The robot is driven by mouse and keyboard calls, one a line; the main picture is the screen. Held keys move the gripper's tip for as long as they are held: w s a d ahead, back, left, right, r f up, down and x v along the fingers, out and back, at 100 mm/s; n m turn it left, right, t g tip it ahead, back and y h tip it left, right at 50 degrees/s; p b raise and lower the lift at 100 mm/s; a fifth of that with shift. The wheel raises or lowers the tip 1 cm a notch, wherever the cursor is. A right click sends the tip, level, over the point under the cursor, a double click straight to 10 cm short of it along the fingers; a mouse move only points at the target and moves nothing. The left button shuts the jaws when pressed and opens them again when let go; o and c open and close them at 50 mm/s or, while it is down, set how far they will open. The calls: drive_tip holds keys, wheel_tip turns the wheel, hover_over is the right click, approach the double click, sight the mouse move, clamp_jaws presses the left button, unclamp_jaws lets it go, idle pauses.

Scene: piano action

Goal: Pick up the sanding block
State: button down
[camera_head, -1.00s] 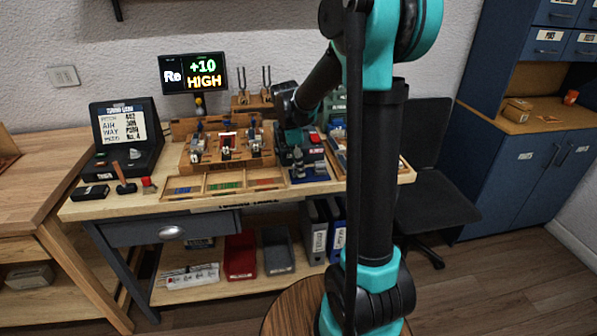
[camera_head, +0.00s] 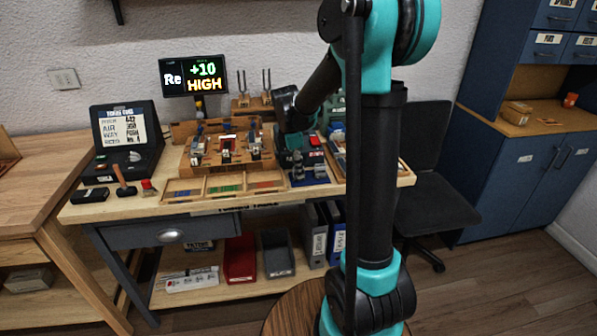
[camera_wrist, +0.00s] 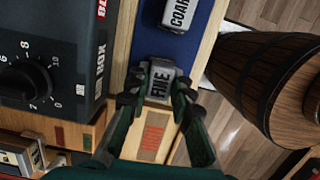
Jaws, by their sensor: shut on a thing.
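A small grey block labelled FINE (camera_wrist: 160,82) sits between the fingers of my gripper (camera_wrist: 157,98) in the wrist view. The fingers touch it from both sides and are shut on it. It is over the end of a blue mat (camera_wrist: 180,50); I cannot tell whether it still touches the mat. A similar block with a partly cut-off label starting COAR (camera_wrist: 177,14) lies farther along the mat. In the head view my gripper (camera_head: 297,168) points down at the right part of the bench, and the held block is too small to make out clearly.
A dark box with a dial (camera_wrist: 30,75) stands close left of the mat in the wrist view. A wooden tray with coloured strips (camera_head: 225,188) lies along the bench front. A wooden fixture (camera_head: 228,155) stands left of my gripper.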

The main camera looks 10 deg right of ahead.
wheel_tip(320, 180, up, 20)
idle(0.5)
